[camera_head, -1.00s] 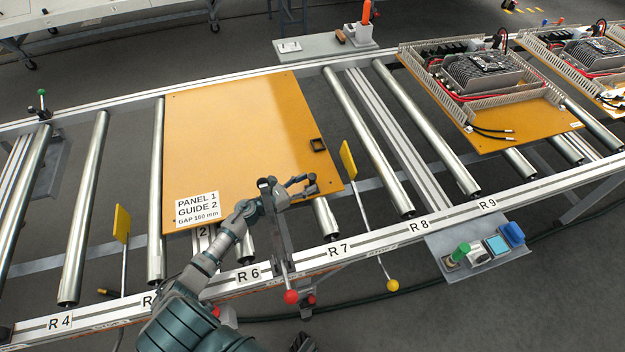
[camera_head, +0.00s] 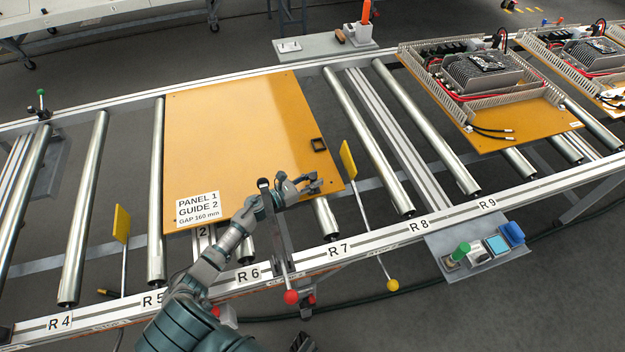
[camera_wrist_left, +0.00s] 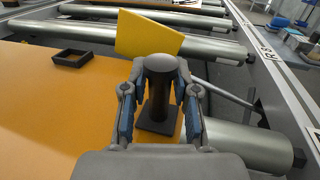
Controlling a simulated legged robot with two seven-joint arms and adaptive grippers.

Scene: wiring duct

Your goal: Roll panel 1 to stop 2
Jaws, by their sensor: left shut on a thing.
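Panel 1 (camera_head: 235,140) is a flat orange board lying on the rollers, with a label reading "PANEL 1 GUIDE 2 GAP 160 mm". My left gripper (camera_head: 306,184) is over its near right corner. The left wrist view shows the fingers (camera_wrist_left: 160,88) closed around a dark round-topped handle (camera_wrist_left: 158,118) with a square base on the panel. In the head view the gripper hides this handle. A yellow stop plate (camera_head: 348,160) on a rod stands just right of the panel, with a small gap visible; it also shows in the left wrist view (camera_wrist_left: 148,34).
Another yellow plate (camera_head: 122,222) stands left of the panel. Bare rollers (camera_head: 372,145) lie to the right, before a populated panel (camera_head: 535,125).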

